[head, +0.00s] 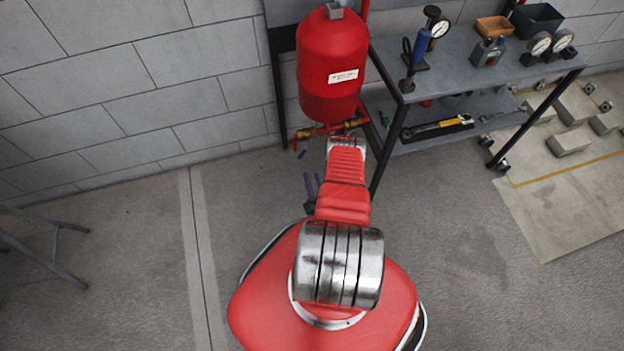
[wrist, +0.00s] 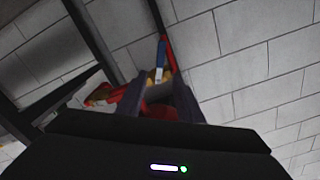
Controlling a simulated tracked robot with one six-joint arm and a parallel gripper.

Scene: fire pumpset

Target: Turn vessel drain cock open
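The red vessel (head: 333,68) hangs upright against the grey block wall. My gripper (head: 312,190) is low in front of this pipework, partly hidden by my red arm. In the wrist view my gripper (wrist: 156,98) has its two dark fingers apart. A brass fitting (wrist: 158,78) with a red and blue part above it shows between and beyond the fingertips. I cannot tell which part is the cock's handle, or whether the fingers touch anything.
A grey shelf bench (head: 470,75) stands close at the right, its dark front leg near my arm. It holds gauges (head: 539,43) and bins. The floor (head: 120,240) to the left is mostly clear. A grey stand (head: 45,255) is at the far left.

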